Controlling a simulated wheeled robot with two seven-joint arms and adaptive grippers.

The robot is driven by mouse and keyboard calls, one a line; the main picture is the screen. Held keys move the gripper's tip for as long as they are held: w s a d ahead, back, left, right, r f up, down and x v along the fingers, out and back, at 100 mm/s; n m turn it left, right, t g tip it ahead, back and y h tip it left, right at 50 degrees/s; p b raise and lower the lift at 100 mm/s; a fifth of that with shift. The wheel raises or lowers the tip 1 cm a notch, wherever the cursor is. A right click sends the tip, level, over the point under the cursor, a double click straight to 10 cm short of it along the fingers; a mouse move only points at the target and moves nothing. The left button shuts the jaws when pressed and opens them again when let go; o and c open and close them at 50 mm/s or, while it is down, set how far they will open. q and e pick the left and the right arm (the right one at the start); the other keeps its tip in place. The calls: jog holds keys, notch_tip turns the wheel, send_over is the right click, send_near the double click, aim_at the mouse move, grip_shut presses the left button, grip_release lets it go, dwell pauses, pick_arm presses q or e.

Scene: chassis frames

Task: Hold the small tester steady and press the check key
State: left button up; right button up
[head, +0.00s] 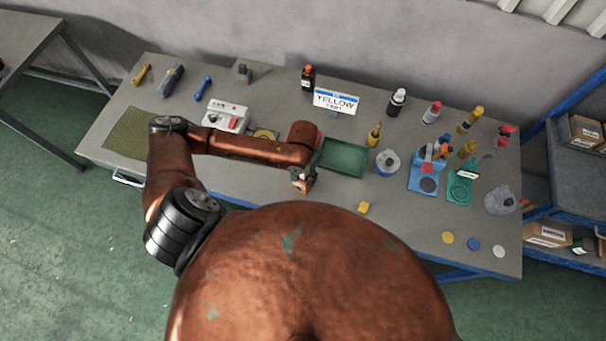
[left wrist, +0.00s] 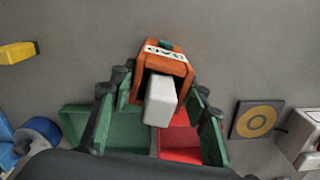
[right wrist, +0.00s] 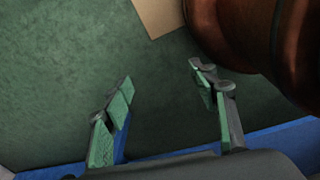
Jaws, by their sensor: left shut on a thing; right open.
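The small tester (left wrist: 170,62) is an orange block with a dark-lettered white label, a small green piece on its top edge and a pale block at its near side. My left gripper (left wrist: 161,85) is shut on it, with green-padded fingers on both sides. In the head view the tester (head: 299,187) shows small and orange below my left wrist, near the table's front edge. I cannot tell which part of it is the check key. My right gripper (right wrist: 165,80) is open and empty over green floor; it is hidden in the head view.
A green tray (head: 345,158) lies right of my left wrist, with a blue stand (head: 425,178) farther right. A white box with a red button (head: 226,118) stands behind my left arm. A yellow block (head: 364,207) lies near the front edge. Several bottles stand at the back right.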

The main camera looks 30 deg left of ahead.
jog(key=shift+a, duration=0.25)
jog(key=c, duration=0.6)
grip_shut()
jog(key=shift+d, duration=0.1)
jog(key=shift+d, duration=0.2)
jog(key=shift+a, duration=0.15)
dwell(0.4)
